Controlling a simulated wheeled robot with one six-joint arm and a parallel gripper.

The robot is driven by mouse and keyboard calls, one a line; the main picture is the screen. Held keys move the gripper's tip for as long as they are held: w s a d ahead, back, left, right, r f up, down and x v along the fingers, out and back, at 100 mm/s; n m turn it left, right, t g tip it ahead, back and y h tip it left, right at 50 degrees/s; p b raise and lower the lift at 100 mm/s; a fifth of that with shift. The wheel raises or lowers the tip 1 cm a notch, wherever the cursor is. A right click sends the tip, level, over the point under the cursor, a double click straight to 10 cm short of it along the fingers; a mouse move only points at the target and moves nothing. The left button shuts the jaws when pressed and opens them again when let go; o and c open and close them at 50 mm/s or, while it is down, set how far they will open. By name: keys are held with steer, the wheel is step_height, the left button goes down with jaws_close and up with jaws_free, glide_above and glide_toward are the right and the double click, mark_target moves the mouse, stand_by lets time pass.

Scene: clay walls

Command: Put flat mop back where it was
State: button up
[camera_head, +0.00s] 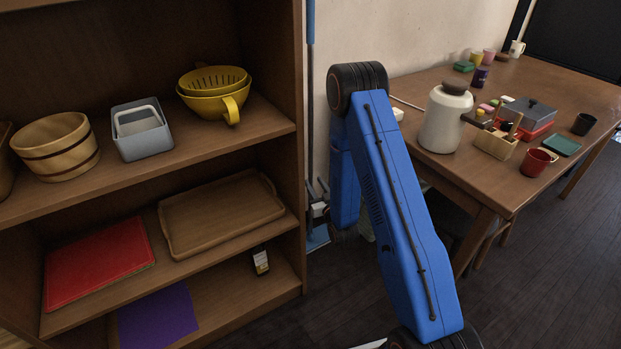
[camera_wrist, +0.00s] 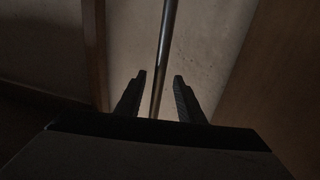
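In the wrist view a thin pole (camera_wrist: 166,45), looking grey in the dim light, runs down between the fingers of my gripper (camera_wrist: 159,77). The fingers are apart, with a gap visible on both sides of the pole. In the head view my blue arm hides most of the area around my gripper.
The wooden shelf unit (camera_head: 299,200) stands close on the left, holding a basket, grey bin, yellow colander, trays and a purple sheet. A wooden table (camera_head: 480,185) with a jar (camera_head: 445,122) and several small items stands right. Dark floor lies open at lower right.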

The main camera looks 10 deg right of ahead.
steer(key=s+d+r+g+h, duration=0.1)
steer(key=s+d+r+g, duration=0.15)
steer(key=s+r, duration=0.6)
steer(key=s+d+r+g+h, duration=0.1)
steer(key=s+r+g, duration=0.3)
steer(key=r, duration=1)
steer(key=s+r+g, duration=0.2)
steer(key=s+r, duration=0.1)
steer(key=s, duration=0.9)
steer(key=s+d+r+m+g, duration=0.1)
steer(key=s+r+g, duration=0.1)
steer(key=s, duration=1)
steer(key=s+r+g, duration=0.2)
steer(key=s+r, duration=0.2)
steer(key=s, duration=0.7)
steer(key=shift+s+d+r+m+h, duration=0.3)
steer(key=shift+s+d+r, duration=0.05)
steer(key=shift+s, duration=0.05)
steer(key=shift+g, duration=0.25)
